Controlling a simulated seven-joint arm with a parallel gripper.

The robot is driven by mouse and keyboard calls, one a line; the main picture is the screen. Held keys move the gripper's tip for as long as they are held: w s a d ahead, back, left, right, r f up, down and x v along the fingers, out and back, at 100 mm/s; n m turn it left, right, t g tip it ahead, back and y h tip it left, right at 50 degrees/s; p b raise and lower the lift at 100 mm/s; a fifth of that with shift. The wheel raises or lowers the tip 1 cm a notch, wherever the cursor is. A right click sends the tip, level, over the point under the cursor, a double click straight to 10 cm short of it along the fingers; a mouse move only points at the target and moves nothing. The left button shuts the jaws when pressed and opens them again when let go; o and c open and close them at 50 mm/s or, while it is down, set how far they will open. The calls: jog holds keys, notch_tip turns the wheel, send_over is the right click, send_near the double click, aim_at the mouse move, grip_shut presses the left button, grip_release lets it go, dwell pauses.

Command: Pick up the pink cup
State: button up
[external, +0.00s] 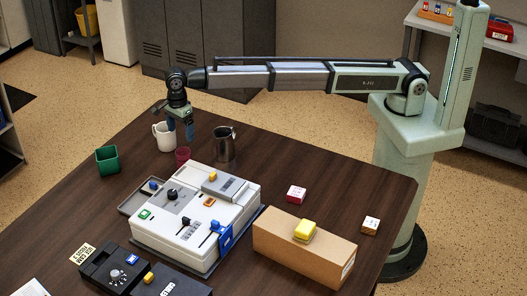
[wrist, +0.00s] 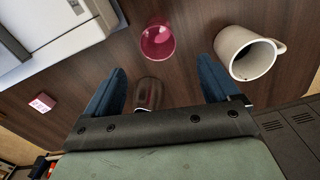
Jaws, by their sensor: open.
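The pink cup (external: 183,155) stands on the dark wooden table, behind the white machine and in front of the white mug. In the wrist view the pink cup (wrist: 158,40) appears at top centre, ahead of the fingertips and apart from them. My gripper (external: 180,130) hangs above the table, over the area around the white mug and the pink cup. In the wrist view its two blue fingers (wrist: 168,78) are spread apart, with nothing held between them.
A white mug (external: 163,138) and a metal pitcher (external: 224,146) stand close to the pink cup; the mug (wrist: 246,54) also shows in the wrist view. A green container (external: 107,160) is farther left. The white machine (external: 190,240) and a cardboard box (external: 290,250) occupy the front.

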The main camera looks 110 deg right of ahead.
aim_at(184, 158)
jog(key=shift+a+f, duration=0.15)
jog(key=shift+f, duration=3)
jog(key=shift+a+f, duration=0.1)
jog(key=shift+f, duration=3)
jog(key=shift+c, duration=0.3)
jog(key=c, duration=1.1)
